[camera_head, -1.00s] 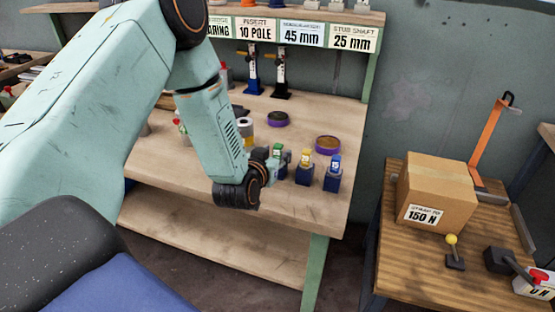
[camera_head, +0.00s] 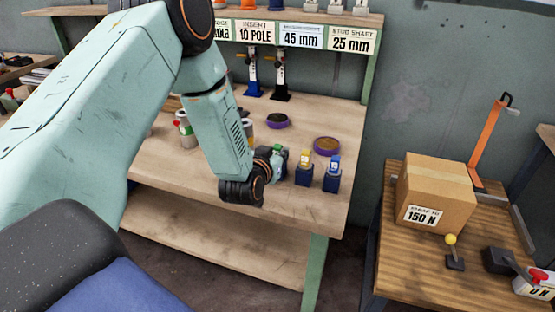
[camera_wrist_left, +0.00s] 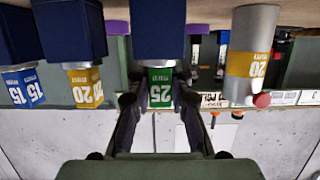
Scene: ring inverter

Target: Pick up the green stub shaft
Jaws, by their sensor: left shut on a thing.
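The green stub shaft (camera_head: 278,149), marked 25, is at the left end of a row of three shafts on the workbench (camera_head: 310,211). In the left wrist view, which is upside down, its green face (camera_wrist_left: 160,88) sits between the two fingers of my left gripper (camera_wrist_left: 159,103). The shaft still meets its dark blue block (camera_wrist_left: 157,28). In the head view my left gripper (camera_head: 276,163) is shut on the shaft and hides most of the block. My right gripper is not in view.
The yellow shaft (camera_head: 305,158) and blue shaft (camera_head: 334,163) stand close by on the right in dark blue blocks. Purple-rimmed dishes (camera_head: 326,146) lie behind. A grey cylinder with a yellow band (camera_wrist_left: 250,55) stands close on the other side.

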